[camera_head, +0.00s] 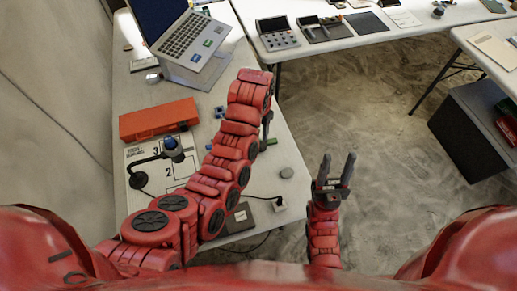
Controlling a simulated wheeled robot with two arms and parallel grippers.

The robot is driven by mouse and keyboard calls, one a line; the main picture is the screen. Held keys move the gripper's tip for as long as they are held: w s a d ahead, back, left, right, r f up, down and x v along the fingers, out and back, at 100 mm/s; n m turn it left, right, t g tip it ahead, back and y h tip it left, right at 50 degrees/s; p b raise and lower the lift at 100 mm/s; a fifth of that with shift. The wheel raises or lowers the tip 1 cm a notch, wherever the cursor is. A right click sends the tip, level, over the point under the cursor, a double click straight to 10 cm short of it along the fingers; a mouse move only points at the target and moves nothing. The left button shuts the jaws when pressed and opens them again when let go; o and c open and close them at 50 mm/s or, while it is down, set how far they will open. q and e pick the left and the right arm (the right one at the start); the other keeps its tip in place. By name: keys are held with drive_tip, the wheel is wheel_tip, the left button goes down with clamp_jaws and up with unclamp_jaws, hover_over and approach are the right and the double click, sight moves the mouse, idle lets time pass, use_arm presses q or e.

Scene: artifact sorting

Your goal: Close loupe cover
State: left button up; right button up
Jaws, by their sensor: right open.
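A dark jointed stand with a blue-topped head (173,148) stands on the left table, beside a white numbered sheet (146,154). It may be the loupe, but its cover cannot be made out for sure. My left arm reaches over the table, to the right of this stand. My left gripper (267,125) is at the arm's far end, mostly hidden by the arm, and its jaws cannot be judged. My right gripper (338,156) is open and empty, fingers pointing away, over the floor just right of the table edge.
A red-orange case (158,119) and a laptop (186,36) are on the left table (287,151). More tables stand at the back and right. The floor between is clear.

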use_arm(q)
drive_tip(key=p, duration=0.2)
hover_over(262, 144)
drive_tip(key=s+a, duration=0.1)
drive_tip(key=s, duration=0.1)
wheel_tip(262, 144, down, 6)
drive_tip(key=shift+f, duration=1.15)
clamp_jaws()
